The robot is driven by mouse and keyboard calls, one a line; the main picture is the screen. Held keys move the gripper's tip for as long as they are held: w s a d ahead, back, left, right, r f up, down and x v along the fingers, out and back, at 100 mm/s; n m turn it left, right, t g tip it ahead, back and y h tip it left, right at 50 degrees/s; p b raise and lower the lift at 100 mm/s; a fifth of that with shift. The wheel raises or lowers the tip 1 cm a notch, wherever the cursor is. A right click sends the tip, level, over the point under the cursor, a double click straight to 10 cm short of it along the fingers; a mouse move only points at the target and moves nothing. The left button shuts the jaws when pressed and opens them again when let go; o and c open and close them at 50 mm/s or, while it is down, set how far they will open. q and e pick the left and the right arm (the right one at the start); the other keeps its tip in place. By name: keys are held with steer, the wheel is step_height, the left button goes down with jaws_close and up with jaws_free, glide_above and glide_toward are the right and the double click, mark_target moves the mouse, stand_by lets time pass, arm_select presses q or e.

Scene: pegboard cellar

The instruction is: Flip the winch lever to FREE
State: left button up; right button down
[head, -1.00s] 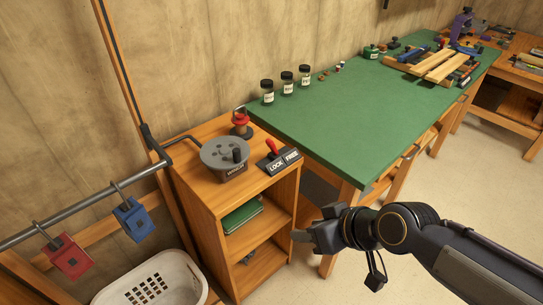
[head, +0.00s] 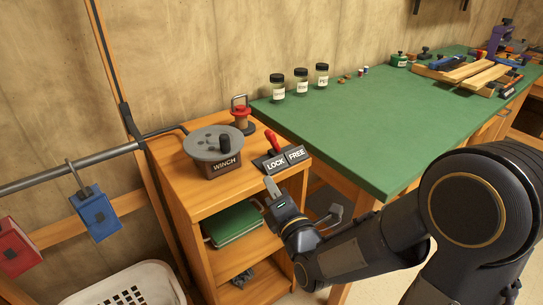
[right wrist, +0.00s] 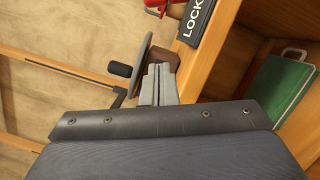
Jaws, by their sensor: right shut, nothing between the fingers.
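The winch lever has a red handle (head: 271,137) and leans to the left, over the LOCK side of its dark plate (head: 284,160), which reads LOCK and FREE. The plate sits on top of the wooden cabinet, beside the grey winch drum (head: 214,144). My right gripper (head: 269,182) is shut and empty, just in front of and below the LOCK end of the plate, apart from the lever. In the right wrist view, the shut fingers (right wrist: 158,83) point toward the drum (right wrist: 139,66); part of the red lever (right wrist: 154,6) shows at the top edge. My left gripper is out of view.
A red-topped shackle piece (head: 240,112) stands behind the plate. The green workbench (head: 345,140) adjoins on the right, with several jars. A white basket (head: 130,285) stands lower left.

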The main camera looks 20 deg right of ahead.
mark_target(268, 161)
stand_by(0.3)
steer(key=w, duration=0.6)
steer(key=w+a+r, duration=0.1)
steer(key=w, duration=0.2)
steer(key=shift+w+b, duration=0.3)
steer(key=d, duration=0.1)
steer(key=w+d+r, duration=0.1)
steer(key=shift+w+d+r, duration=0.1)
steer(key=shift+d+r, duration=0.1)
steer(key=shift+d, duration=0.1)
steer(key=shift+w+d+r, duration=0.15)
steer(key=shift+d, duration=0.15)
